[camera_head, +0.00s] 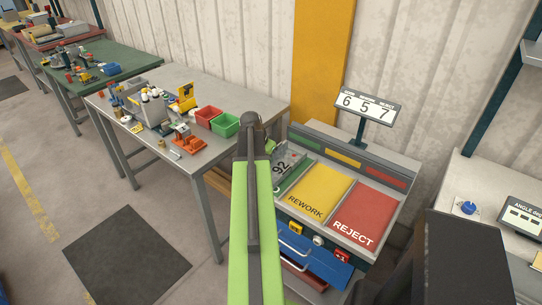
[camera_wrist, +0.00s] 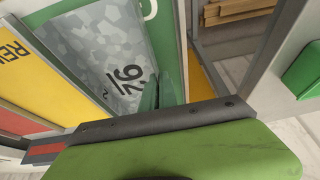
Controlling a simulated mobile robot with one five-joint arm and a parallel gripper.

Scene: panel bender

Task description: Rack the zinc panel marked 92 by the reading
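The zinc panel marked 92 (camera_head: 284,165) lies over the green left bay of the sorting rack, beside the yellow REWORK bay (camera_head: 318,191). In the wrist view the panel (camera_wrist: 98,48) is a mottled grey sheet, with the black 92 near my fingers. My gripper (camera_wrist: 163,92) is at the panel's edge by the number. Its greenish fingers are partly hidden by the dark bar of my wrist, so I cannot tell whether they grip the panel. In the head view my arm hides the fingers. The angle readout (camera_head: 522,215) is cut off at the right edge.
The red REJECT bay (camera_head: 367,211) is at the rack's right. A counter sign (camera_head: 367,106) reading 6 5 7 stands behind it. A grey workbench (camera_head: 185,88) with red and green bins and several small parts is to the left. Open floor lies in front of the bench.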

